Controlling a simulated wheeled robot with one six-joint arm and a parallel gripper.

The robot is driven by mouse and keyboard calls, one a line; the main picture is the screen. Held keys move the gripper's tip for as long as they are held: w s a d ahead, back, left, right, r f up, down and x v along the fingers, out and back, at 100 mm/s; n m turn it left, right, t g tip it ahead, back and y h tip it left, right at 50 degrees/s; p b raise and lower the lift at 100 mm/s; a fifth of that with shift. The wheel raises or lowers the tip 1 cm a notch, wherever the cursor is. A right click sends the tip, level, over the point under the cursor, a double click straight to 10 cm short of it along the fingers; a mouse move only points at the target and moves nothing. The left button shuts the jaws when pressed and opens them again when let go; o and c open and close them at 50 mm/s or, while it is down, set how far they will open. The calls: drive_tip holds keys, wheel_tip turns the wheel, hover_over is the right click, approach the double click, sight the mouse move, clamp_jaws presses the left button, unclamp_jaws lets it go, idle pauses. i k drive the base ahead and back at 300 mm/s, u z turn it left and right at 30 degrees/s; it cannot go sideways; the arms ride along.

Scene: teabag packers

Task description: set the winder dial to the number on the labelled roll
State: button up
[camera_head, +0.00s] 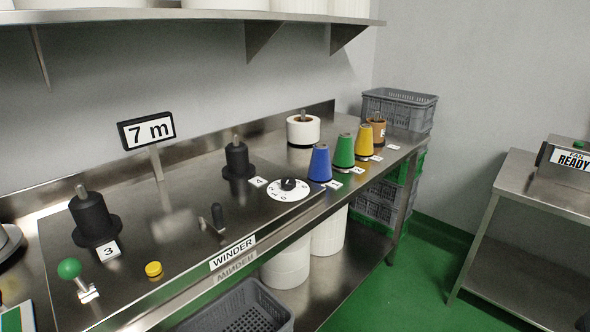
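The winder dial (288,195) is a white disc with numerals around its rim and a black knob (288,183) at its centre. It lies on the steel bench near the front edge, right of the WINDER label (233,252). The way the knob points is too small to tell. A brown roll (379,120) with a small white label stands at the far end of the bench; its number is too small to read surely. A white roll (303,133) with a brown core stands at the back and shows no label. My gripper is not in view.
Blue (319,163), green (344,150) and yellow (364,140) cones stand right of the dial. Black spindles (237,160) (91,214), a small black handle (217,214), a green-knobbed lever (71,269), a yellow button (153,269) and a "7 m" sign (147,131) occupy the bench.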

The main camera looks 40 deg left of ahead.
sight(286, 183)
drive_tip(key=u, duration=0.45)
drive_tip(key=i, duration=0.75)
drive_tip(key=u, duration=0.7)
